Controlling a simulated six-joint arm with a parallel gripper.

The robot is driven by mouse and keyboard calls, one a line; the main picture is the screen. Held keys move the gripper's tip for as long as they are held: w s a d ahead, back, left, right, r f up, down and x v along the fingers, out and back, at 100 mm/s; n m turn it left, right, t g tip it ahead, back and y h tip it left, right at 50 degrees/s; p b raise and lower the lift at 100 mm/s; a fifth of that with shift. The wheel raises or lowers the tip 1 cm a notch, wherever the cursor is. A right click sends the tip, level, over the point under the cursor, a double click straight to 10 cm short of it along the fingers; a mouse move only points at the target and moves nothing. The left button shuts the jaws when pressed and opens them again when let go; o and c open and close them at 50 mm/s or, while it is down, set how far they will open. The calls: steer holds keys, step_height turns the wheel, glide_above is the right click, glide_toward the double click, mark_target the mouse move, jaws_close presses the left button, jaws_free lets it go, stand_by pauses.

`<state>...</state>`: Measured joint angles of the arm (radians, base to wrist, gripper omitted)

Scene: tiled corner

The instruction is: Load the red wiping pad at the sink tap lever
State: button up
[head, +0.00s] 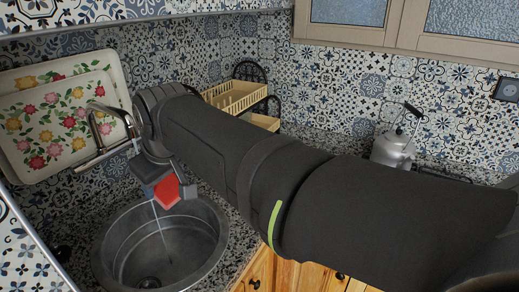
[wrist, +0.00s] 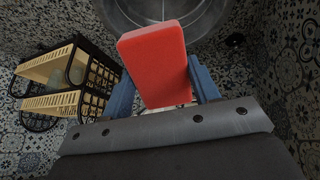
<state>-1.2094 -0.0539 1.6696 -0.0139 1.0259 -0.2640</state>
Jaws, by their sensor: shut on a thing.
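My gripper (head: 170,190) is shut on the red wiping pad (head: 165,191) and holds it above the round metal sink (head: 103,257). In the wrist view the pad (wrist: 152,55) sticks out between the two blue-grey fingers of my gripper (wrist: 162,88). The chrome sink tap (head: 95,125) stands left of my gripper, apart from the pad. Its lever cannot be told clearly from its spout. A thin pale stream like running water falls past my gripper into the sink. I cannot tell whether it touches the pad.
Two floral trays (head: 62,118) lean against the tiled wall behind the tap. A cream and black rack (head: 234,96) stands behind my arm and shows in the wrist view (wrist: 62,75). A kettle (head: 394,148) stands at the right. My arm hides much of the counter.

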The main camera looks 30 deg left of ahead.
steer(key=w+a+f, duration=0.2)
steer(key=w+a, duration=0.2)
steer(key=a, duration=0.6)
steer(key=shift+w+a+f, duration=0.15)
steer(key=shift+a, duration=0.15)
stand_by(0.4)
steer(key=w+d+f+m+t+h, duration=0.15)
steer(key=w+d+m, duration=0.25)
steer(key=w+d, duration=0.7)
steer(key=w+d+f+m+t+h, duration=0.15)
steer(key=w+d+m, duration=0.25)
steer(key=w+d, duration=0.7)
steer(key=w+d+f+m+h, duration=0.1)
steer(key=w+d+m, duration=0.2)
steer(key=d, duration=0.7)
steer(key=w+d+f+m+h, duration=0.1)
steer(key=w+d+m, duration=0.2)
steer(key=d, duration=0.7)
steer(key=w+d+f+m+h, duration=0.1)
steer(key=w+d, duration=0.4)
steer(key=d, duration=0.5)
steer(key=shift+w+f+m+h, duration=0.3)
steer(key=shift+m+h, duration=0.3)
steer(key=shift+m, duration=0.6)
